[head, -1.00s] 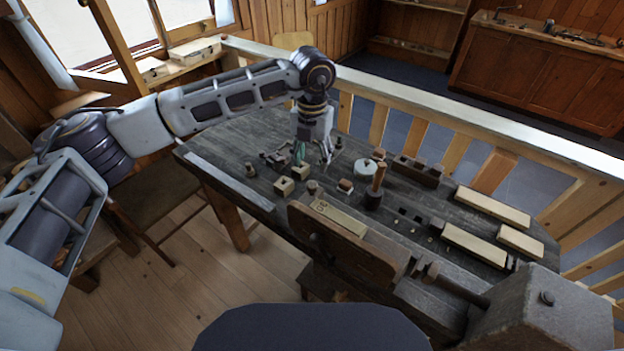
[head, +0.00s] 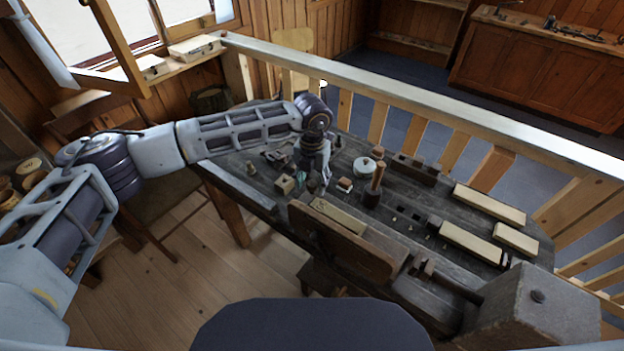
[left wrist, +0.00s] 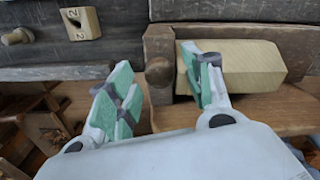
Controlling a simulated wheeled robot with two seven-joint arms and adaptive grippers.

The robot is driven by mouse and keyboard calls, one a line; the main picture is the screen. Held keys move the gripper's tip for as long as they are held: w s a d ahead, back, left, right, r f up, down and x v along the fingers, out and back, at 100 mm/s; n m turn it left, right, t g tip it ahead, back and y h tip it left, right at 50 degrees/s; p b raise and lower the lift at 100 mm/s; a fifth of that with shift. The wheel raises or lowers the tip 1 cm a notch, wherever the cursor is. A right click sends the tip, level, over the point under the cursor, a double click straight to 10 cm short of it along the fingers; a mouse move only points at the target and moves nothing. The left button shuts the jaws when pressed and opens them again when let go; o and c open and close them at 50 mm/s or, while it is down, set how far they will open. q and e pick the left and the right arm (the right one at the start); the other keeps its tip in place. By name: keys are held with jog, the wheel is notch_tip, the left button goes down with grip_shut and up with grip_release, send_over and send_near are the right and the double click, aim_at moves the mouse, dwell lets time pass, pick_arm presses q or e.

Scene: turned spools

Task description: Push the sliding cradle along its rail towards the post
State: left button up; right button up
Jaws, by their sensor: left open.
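My left gripper (head: 318,184) is over the dark bench, and in the left wrist view (left wrist: 160,100) its green-padded fingers are spread with a gap between them. A dark rounded knob (left wrist: 160,72) on a brown wooden piece shows between the fingers. The right finger partly covers a pale wooden block (left wrist: 250,68), and I cannot tell if they touch. An upright wooden post (head: 377,176) on a dark round base stands right of the gripper. I cannot clearly make out the sliding cradle or its rail; the gripper hides part of that area. My right gripper is out of view.
A small holed block (head: 285,184) and a small turned piece (head: 250,168) stand left of the gripper. A white round lidded pot (head: 364,168) is behind the post. A wooden vise jaw (head: 340,248) is at the bench front. Pale blocks (head: 470,243) lie right.

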pick_arm(q)
jog(key=shift+c, duration=0.2)
grip_shut()
pick_arm(e)
jog(key=shift+d, duration=0.25)
pick_arm(q)
jog(key=shift+s+d, duration=0.1)
jog(key=shift+d, duration=0.05)
pick_arm(e)
jog(key=shift+f, duration=0.1)
pick_arm(q)
jog(key=s+d+b, duration=0.2)
jog(key=d, duration=0.1)
jog(key=s+d+b, duration=0.2)
jog(key=s+d, duration=0.1)
jog(key=d, duration=0.1)
jog(key=s+d+b, duration=0.2)
jog(key=s+d, duration=0.1)
jog(key=d, duration=0.1)
jog(key=shift+s+d+f+b, duration=0.1)
jog(key=shift+s+d+b, duration=0.15)
jog(key=shift+b, duration=0.15)
jog(key=shift+s+d, duration=0.25)
jog(key=shift+d, duration=0.2)
grip_release()
jog(key=shift+o, duration=0.2)
pick_arm(e)
notch_tip(320, 180, down, 7)
jog(key=shift+w+d, duration=0.15)
jog(key=shift+w, duration=0.1)
